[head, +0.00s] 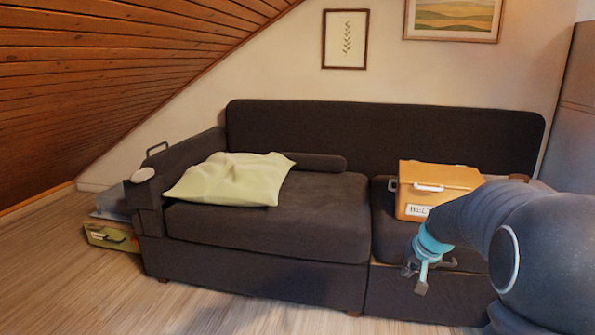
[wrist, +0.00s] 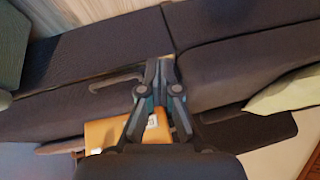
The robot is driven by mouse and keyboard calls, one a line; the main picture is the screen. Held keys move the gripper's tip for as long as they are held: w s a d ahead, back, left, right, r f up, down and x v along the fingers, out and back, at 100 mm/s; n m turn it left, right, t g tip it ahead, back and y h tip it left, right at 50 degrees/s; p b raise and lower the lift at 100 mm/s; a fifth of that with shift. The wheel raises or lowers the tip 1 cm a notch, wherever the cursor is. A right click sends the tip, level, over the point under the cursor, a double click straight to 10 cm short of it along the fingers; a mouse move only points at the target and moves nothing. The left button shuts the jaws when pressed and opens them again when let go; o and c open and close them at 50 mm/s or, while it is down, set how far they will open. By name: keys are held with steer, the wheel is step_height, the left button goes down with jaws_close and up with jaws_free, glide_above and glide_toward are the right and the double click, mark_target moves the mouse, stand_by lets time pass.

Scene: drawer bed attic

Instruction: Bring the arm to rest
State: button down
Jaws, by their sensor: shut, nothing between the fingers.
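My gripper (head: 418,275) is in front of the right part of the dark sofa (head: 280,220) in the head view, at the end of my raised arm. The wrist view shows the gripper (wrist: 159,62) with its two fingers together and nothing between them. An orange box (head: 440,181) with a white handle and a label stands on the right seat, behind my gripper. Part of this box (wrist: 103,132) shows below the fingers in the wrist view. My arm hides the right end of the sofa seat in the head view.
A pale green pillow (head: 232,178) lies on the left seat. A green box (head: 110,238) sits on the floor by the sofa's left end. The wooden floor (head: 220,312) in front is clear. A sloped wooden ceiling (head: 110,75) comes down on the left.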

steer(key=s+a+r+n+p, duration=0.1)
steer(key=s+a+r, duration=0.3)
steer(key=s, duration=0.7)
steer(key=s+a+r+n+p, duration=0.1)
steer(key=s+a+r+p, duration=0.3)
steer(key=s, duration=0.6)
steer(key=s+a+r+n+p, duration=0.1)
steer(key=s+a+r+p, duration=0.2)
steer(key=s+r, duration=0.4)
steer(key=s+a, duration=0.1)
steer(key=s, duration=0.3)
steer(key=shift+s+a+r+n+h, duration=0.25)
steer(key=shift+s+r+n+h, duration=0.05)
steer(key=shift+s+r+n, duration=0.1)
